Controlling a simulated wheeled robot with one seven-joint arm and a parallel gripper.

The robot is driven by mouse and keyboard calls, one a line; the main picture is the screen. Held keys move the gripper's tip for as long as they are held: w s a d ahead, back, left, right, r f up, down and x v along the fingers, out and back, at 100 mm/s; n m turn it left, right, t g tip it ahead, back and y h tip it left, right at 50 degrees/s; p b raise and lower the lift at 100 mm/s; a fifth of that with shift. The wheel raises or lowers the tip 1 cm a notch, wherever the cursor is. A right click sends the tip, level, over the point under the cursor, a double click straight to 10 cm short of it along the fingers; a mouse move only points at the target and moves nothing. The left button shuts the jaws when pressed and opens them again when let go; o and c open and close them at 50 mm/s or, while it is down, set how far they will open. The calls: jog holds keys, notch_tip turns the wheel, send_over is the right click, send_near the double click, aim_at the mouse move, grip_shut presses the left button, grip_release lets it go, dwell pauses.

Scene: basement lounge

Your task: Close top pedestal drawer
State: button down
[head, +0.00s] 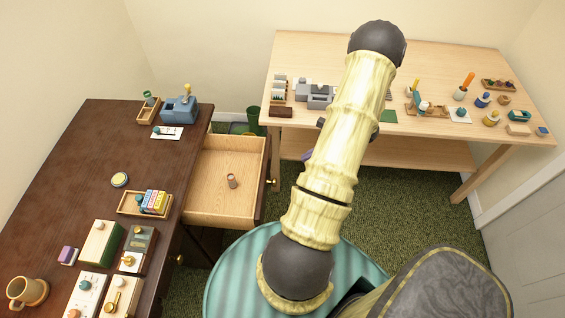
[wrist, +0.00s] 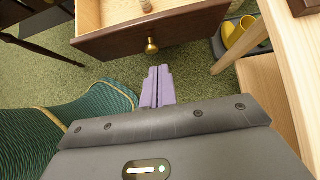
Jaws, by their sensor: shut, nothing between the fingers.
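The top pedestal drawer (head: 226,178) is pulled well out from the dark wooden desk (head: 95,160) in the head view. A small brownish cylinder (head: 232,181) stands inside it. In the wrist view the dark drawer front (wrist: 165,38) spans the top, with a round brass knob (wrist: 151,47) in its middle. My gripper (wrist: 158,73) has purple fingers, pressed together and empty. In this view the fingertips are just below the knob, outside the drawer; I cannot tell whether they touch the front. In the head view my arm hides most of the gripper.
A light wooden workbench (head: 430,70) with many small items stands at the back right, and its leg rises right of my gripper. A teal round seat (head: 235,270) is below the drawer. A bin with yellow boots (wrist: 236,34) is by the bench leg.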

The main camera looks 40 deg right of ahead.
jog(key=w+a+r+p+x, duration=0.1)
jog(key=r+x, duration=0.1)
jog(key=x, duration=1)
jog(key=shift+w+a+f+p, duration=0.2)
jog(key=shift+w+a+p, duration=0.15)
jog(key=shift+a+p, duration=0.05)
jog(key=shift+w, duration=0.15)
